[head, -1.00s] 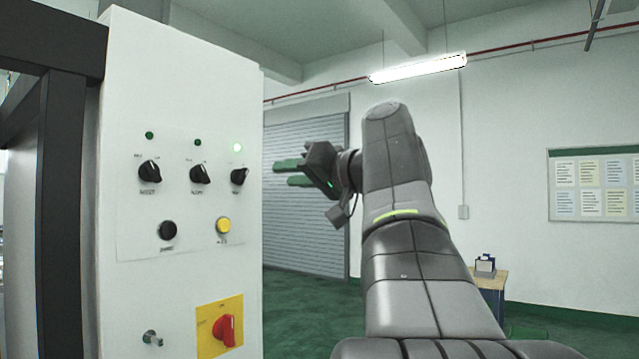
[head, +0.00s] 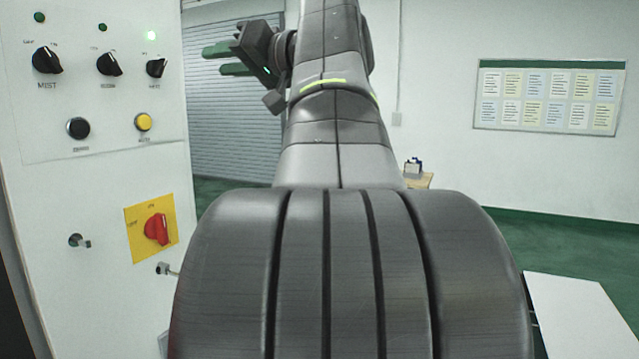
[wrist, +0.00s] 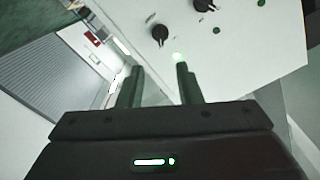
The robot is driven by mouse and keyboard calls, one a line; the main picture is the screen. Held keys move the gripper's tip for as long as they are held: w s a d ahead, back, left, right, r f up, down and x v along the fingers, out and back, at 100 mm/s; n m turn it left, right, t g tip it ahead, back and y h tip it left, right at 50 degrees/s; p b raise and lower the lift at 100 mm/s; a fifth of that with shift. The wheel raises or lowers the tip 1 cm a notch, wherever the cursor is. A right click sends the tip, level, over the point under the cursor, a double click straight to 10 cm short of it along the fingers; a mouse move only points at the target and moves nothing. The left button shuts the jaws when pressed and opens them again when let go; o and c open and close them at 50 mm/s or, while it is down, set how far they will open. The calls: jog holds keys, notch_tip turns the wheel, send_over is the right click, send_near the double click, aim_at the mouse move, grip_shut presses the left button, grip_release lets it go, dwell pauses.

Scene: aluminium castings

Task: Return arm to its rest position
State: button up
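My gripper (head: 222,60) shows in the upper left of the head view, at the end of my raised arm, with its two green fingers pointing left toward the control panel. In the wrist view my gripper (wrist: 158,88) has its fingers apart with nothing between them. The white control panel (head: 100,175) stands at the left of the head view, and the fingers appear apart from it. It carries black knobs, a yellow button (head: 143,122) and a red rotary switch (head: 157,229) on a yellow plate. The panel also shows in the wrist view (wrist: 235,55).
A grey roller shutter (head: 232,125) is in the back wall behind my gripper. A notice board (head: 548,97) hangs on the right wall. A small wooden table (head: 418,181) stands behind my arm. A white surface (head: 580,315) is at lower right. Green floor (head: 500,215) shows clear at the right.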

aim_at(163, 68)
jog(key=p+x, duration=0.4)
jog(key=x, duration=0.8)
jog(key=shift+a+r, duration=0.1)
jog(key=shift+r, duration=0.05)
jog(key=shift+w+a+p, duration=0.25)
jog(key=shift+a+p, duration=0.05)
jog(key=shift+a, duration=0.35)
jog(key=shift+d, duration=0.1)
